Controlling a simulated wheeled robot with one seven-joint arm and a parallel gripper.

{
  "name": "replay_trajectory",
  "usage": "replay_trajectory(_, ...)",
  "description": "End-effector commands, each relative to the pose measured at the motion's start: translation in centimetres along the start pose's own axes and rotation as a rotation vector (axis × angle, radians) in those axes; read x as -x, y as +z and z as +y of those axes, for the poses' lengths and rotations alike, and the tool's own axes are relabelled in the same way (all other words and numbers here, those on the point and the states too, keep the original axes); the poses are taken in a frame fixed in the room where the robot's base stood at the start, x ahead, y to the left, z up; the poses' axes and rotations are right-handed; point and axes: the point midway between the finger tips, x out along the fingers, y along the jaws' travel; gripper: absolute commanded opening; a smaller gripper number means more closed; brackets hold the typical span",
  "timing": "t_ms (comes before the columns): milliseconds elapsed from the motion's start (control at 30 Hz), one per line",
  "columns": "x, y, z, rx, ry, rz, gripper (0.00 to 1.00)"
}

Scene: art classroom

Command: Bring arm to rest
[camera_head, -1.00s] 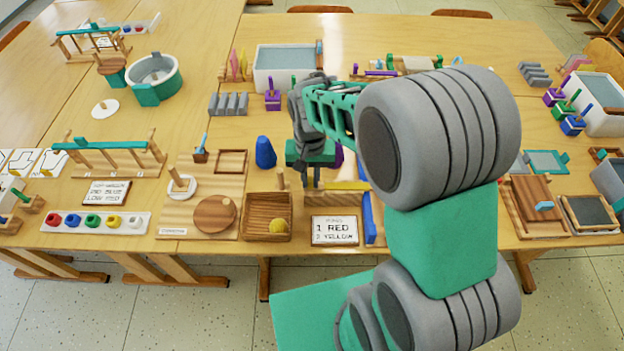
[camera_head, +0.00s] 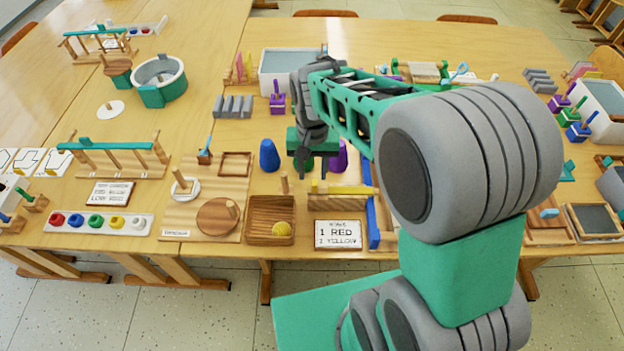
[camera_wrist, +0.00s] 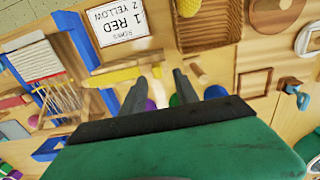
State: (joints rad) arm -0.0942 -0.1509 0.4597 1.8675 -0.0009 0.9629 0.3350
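My gripper (camera_head: 317,174) hangs above the table near its front middle, behind the wooden tray and card. In the wrist view its two fingers (camera_wrist: 161,76) stand apart with nothing held between them, so it is open. The arm is still stretched forward over the table. A blue cone (camera_head: 269,155) stands to the left of the gripper and a purple cone (camera_head: 338,155) to the right. A green cone is mostly hidden behind the gripper.
A wooden tray (camera_head: 250,236) holds a yellow ball (camera_head: 282,229). Beside it lies a card (camera_head: 338,235) reading "1 RED, 2 YELLOW", with a blue-sided wooden frame (camera_head: 372,222) to its right. A grey-lined white bin (camera_head: 281,69) stands behind. Bare table lies around the white disc (camera_head: 110,109).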

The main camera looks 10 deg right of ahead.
Motion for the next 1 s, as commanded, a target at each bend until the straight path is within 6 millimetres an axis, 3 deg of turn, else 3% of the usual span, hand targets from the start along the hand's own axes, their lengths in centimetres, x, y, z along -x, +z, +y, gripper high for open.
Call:
replay_trajectory(100,2.0,-0.1,-0.1,0.001,-0.001,0.002,0.36)
replay_trajectory(200,2.7,0.0,-0.1,0.001,-0.001,0.001,0.36)
replay_trajectory(633,2.8,0.0,-0.1,0.001,0.0,-0.001,0.36)
replay_trajectory(733,2.8,-0.4,-0.2,0.098,-0.005,0.017,0.36)
replay_trajectory(767,2.2,-0.1,-0.1,0.144,-0.004,0.014,0.36)
replay_trajectory(867,-0.5,3.3,1.1,0.249,0.008,-0.036,0.36)
replay_trajectory(1000,-0.1,7.2,2.9,0.325,0.001,-0.005,0.36)
